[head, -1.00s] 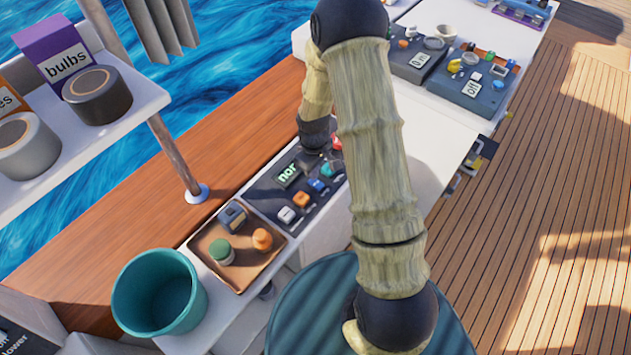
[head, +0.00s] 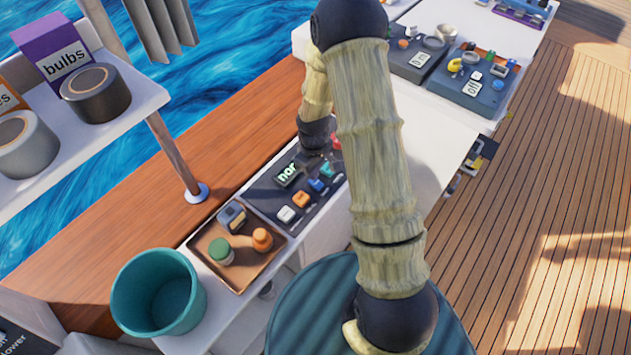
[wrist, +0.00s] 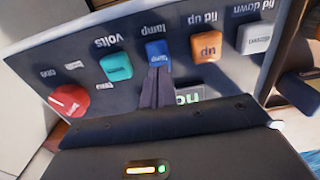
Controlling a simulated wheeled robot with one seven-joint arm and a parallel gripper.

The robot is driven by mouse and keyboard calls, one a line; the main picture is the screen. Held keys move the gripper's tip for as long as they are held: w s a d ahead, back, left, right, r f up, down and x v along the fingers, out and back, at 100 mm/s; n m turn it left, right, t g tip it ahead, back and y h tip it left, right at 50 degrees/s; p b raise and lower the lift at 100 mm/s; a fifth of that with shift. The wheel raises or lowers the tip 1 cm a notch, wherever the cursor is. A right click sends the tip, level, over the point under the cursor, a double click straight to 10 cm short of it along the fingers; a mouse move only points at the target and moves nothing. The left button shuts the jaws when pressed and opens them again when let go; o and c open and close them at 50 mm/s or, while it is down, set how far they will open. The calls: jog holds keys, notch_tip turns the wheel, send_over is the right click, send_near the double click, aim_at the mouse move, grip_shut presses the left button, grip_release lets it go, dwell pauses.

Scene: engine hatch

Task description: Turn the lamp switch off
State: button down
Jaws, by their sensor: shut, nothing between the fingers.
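The lamp switch is a blue rocker (wrist: 157,54) under the label "lamp", upside down in the wrist view. It also shows in the head view (head: 316,185) on the dark control panel (head: 262,207). My gripper (wrist: 157,72) is shut and empty, its dark fingertips at the near edge of the blue switch. I cannot tell whether they touch it. The fingers partly cover the panel's lit display (wrist: 190,96), which reads "nor" in the head view (head: 287,175). In the head view, my arm hides the fingertips.
Beside the lamp switch are a teal volts switch (wrist: 116,67), an orange lid up switch (wrist: 206,47), a white lid down switch (wrist: 256,38) and a red knob (wrist: 69,101). A tray (head: 240,282) and teal bucket (head: 128,325) stand nearby.

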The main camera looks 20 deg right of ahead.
jog(key=shift+f+b, duration=0.6)
jog(key=shift+f, duration=0.4)
dwell(0.6)
jog(key=shift+r+p, duration=2.85)
jog(key=shift+r, duration=0.7)
jog(key=shift+r, duration=0.1)
jog(key=s+r+m+t, duration=0.1)
jog(key=s+r+m, duration=0.2)
jog(key=s+r, duration=0.4)
jog(key=s+r+m+t, duration=0.1)
jog(key=s+r+m, duration=0.3)
jog(key=s+r, duration=0.3)
notch_tip(320, 180, up, 5)
jog(key=shift+s+r+t, duration=0.2)
jog(key=shift+t, duration=0.1)
jog(key=shift+w, duration=0.1)
